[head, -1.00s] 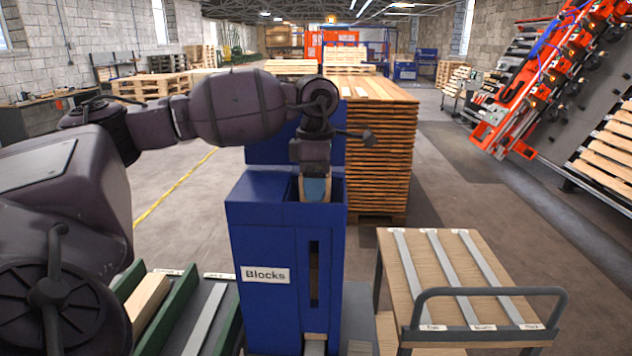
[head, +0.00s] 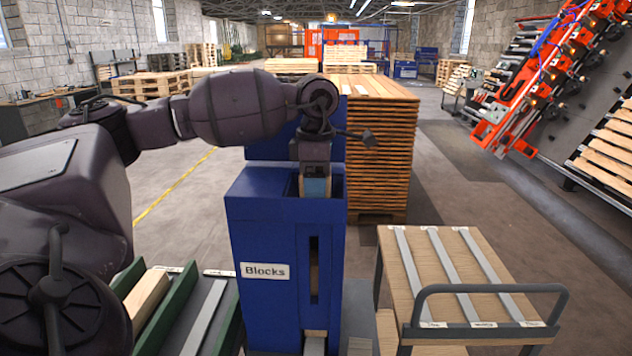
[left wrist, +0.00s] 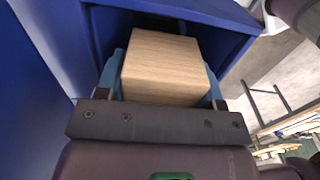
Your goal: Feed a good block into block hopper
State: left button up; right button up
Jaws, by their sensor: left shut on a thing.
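The block hopper (head: 262,235) is a tall blue bin labelled "Blocks" in the middle of the head view, with an open top and a slot in its front. My left gripper (head: 315,185) points down into the hopper's mouth. In the left wrist view my left gripper (left wrist: 163,75) is shut on a light wooden block (left wrist: 163,62), with blue finger pads on either side of it. The blue hopper walls (left wrist: 48,70) stand around the block. In the head view the held block is mostly hidden by the gripper and hopper rim. My right gripper is not in view.
A wooden cart (head: 404,268) with metal strips and a grey handle stands at right. A green-sided rack (head: 162,318) with a timber piece is at lower left. A tall plank stack (head: 378,150) stands behind the hopper. An orange gantry (head: 540,80) is at upper right.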

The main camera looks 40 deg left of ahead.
pick_arm(q)
jog(key=shift+f, duration=0.3)
dwell(0.4)
jog(key=o, duration=1)
jog(key=shift+r+b, duration=0.4)
jog(key=shift+r, duration=5)
